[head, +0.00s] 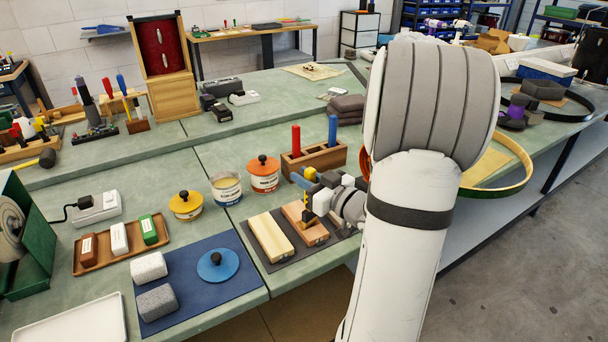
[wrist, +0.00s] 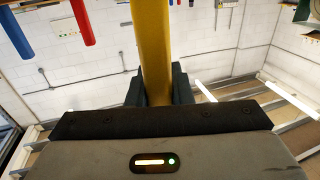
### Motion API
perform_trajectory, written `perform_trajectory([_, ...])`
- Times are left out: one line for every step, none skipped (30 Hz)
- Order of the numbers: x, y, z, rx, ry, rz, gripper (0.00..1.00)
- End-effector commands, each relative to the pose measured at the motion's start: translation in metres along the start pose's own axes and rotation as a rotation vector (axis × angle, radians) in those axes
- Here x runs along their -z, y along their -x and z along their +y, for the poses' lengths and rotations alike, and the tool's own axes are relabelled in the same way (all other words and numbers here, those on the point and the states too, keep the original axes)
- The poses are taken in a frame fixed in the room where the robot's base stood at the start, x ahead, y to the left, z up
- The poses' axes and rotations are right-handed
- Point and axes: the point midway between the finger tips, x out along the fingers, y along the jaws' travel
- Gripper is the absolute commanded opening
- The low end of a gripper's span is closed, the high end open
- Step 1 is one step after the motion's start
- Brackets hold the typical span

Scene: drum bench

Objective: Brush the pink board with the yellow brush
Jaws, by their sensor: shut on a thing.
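My gripper (head: 311,188) is shut on the yellow brush (head: 307,203). In the wrist view the brush's yellow handle (wrist: 152,40) stands up between the dark jaws (wrist: 155,88). The pinkish-brown board (head: 294,211) lies on a dark mat (head: 282,262), to the right of a cream board (head: 269,237). The brush's lower end is over the pinkish-brown board, and I cannot tell whether it touches. My gripper and arm hide part of that board's right side.
A wooden holder (head: 325,157) with a red handle (head: 296,140) and a blue handle (head: 332,130) stands just behind. Several tins, including an orange-lidded one (head: 264,181), stand to the left. A blue mat (head: 190,265) holds sponges and a round blue lid (head: 217,265).

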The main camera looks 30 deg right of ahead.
Motion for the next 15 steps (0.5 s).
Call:
perform_trajectory([-0.0004,0.0020,-0.0004,-0.001,0.000,0.000,0.10])
perform_trajectory([-0.0004,0.0028,-0.0006,-0.001,0.000,0.000,0.10])
perform_trajectory([-0.0003,0.0035,-0.0008,-0.001,0.000,0.000,0.10])
perform_trajectory([-0.0003,0.0038,-0.0008,0.000,0.000,0.000,0.10])
perform_trajectory([-0.0003,0.0040,-0.0009,0.000,0.000,0.000,0.10])
perform_trajectory([-0.0003,0.0040,-0.0009,0.000,0.000,-0.001,0.10])
perform_trajectory([-0.0003,0.0039,-0.0010,0.000,0.000,-0.001,0.10])
perform_trajectory([-0.0003,0.0039,-0.0010,0.000,0.000,-0.001,0.10])
perform_trajectory([-0.0003,0.0039,-0.0009,0.000,0.000,-0.001,0.10])
perform_trajectory([-0.0003,0.0038,-0.0010,0.000,0.000,-0.001,0.10])
perform_trajectory([-0.0003,0.0038,-0.0009,0.000,0.000,-0.001,0.10])
perform_trajectory([-0.0003,0.0039,-0.0009,0.000,0.000,-0.001,0.10])
perform_trajectory([-0.0003,0.0041,-0.0010,0.000,0.000,-0.001,0.10])
perform_trajectory([-0.0003,0.0044,-0.0010,0.000,0.000,-0.001,0.10])
perform_trajectory([-0.0003,0.0051,-0.0011,0.000,0.000,-0.001,0.10])
